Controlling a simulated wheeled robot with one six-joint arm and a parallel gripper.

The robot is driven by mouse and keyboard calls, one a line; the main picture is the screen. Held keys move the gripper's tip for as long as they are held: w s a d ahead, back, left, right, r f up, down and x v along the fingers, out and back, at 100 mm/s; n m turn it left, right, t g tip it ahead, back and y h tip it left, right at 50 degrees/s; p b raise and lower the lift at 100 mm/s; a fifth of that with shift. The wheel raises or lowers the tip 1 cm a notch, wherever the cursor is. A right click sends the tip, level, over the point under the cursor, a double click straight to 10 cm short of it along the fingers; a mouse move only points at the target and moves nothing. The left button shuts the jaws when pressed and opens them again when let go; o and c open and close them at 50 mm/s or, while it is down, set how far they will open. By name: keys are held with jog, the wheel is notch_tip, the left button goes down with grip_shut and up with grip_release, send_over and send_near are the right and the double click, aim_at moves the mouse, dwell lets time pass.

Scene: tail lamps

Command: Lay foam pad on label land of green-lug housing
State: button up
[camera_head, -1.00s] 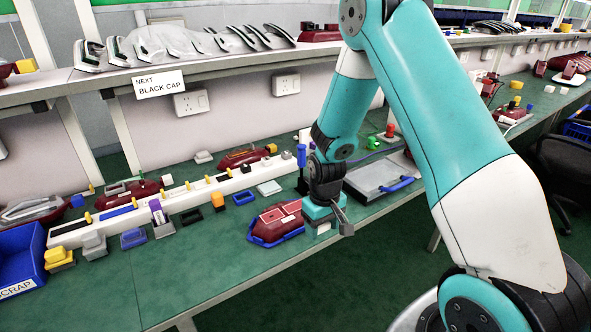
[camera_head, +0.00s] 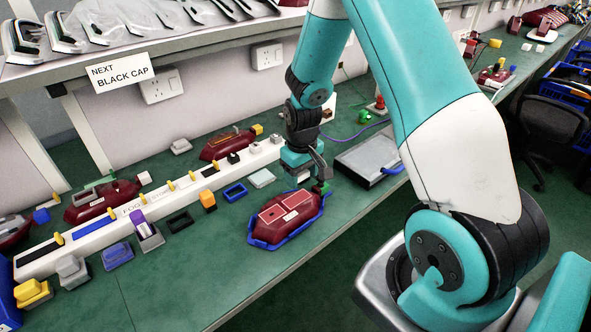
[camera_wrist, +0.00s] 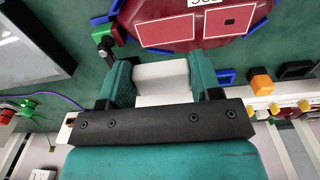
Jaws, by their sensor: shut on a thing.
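The dark red housing (camera_head: 282,222) lies in a blue cradle (camera_head: 262,245) on the bench. Two outlined rectangles mark its top. In the wrist view the housing (camera_wrist: 190,35) fills the top, with a white printed label (camera_wrist: 206,3) partly cut off. A green lug (camera_wrist: 102,29) shows at its end; green also shows in the head view (camera_head: 321,187). My gripper (camera_head: 303,172) is above the bench at the housing's back right end. In the wrist view its teal fingers (camera_wrist: 162,80) are shut on the white foam pad (camera_wrist: 162,73), which is apart from the outlined rectangles.
A grey flat box (camera_head: 366,160) stands right of my gripper. A white rail (camera_head: 115,225) with yellow pegs runs behind the housing. An empty blue frame (camera_head: 235,192), an orange block (camera_head: 208,200) and other red housings (camera_head: 227,145) stand nearby. Bare green bench lies in front.

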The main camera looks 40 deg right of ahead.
aim_at(300, 201)
jog(key=shift+a, duration=0.25)
jog(key=shift+f+b, duration=1.85)
jog(key=shift+f, duration=0.95)
jog(key=shift+f, duration=0.1)
jog(key=shift+f+b, duration=0.4)
jog(key=shift+f, duration=0.35)
jog(key=o, duration=1)
jog(key=shift+r, duration=0.1)
jog(key=r, duration=1.7)
jog(key=shift+s+r, duration=0.25)
